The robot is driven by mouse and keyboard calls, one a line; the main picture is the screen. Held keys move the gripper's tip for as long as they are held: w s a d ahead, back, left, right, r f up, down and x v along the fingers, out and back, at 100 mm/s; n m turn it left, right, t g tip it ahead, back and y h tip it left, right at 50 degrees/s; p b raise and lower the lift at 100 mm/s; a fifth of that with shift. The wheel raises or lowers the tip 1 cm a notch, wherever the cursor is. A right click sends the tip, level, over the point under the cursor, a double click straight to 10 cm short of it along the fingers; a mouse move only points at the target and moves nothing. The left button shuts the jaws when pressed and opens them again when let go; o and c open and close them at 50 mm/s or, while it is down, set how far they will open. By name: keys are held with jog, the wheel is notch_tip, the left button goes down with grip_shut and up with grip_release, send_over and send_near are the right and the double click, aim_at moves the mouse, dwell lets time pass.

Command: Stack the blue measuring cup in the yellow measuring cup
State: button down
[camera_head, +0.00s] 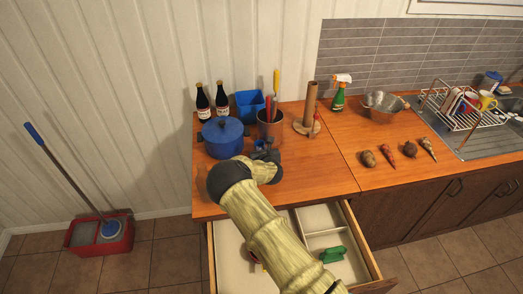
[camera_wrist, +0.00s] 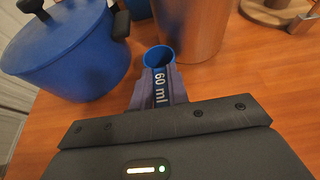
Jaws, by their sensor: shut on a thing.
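The blue measuring cup (camera_wrist: 158,57), marked "60 ml", is held by its handle between the fingers of my gripper (camera_wrist: 160,84) in the wrist view. My gripper is shut on it, over the wooden counter between the blue pot and the metal utensil canister. In the head view my gripper (camera_head: 266,152) is at the same place, and a bit of the blue cup (camera_head: 259,145) shows beyond it. I cannot make out the yellow measuring cup in either view. My arm hides part of the open drawer (camera_head: 309,217), where a small red and yellow bit shows beside the arm.
The blue pot (camera_head: 222,137) stands left of my gripper and the utensil canister (camera_head: 270,126) behind it. A paper-towel holder (camera_head: 309,105) is to the right. A green item (camera_head: 333,254) lies in the drawer.

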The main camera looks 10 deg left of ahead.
jog(key=c, duration=1.4)
grip_release()
jog(key=shift+f, duration=0.1)
jog(key=shift+o, duration=0.2)
jog(key=b+v, duration=0.3)
jog(key=v, duration=0.9)
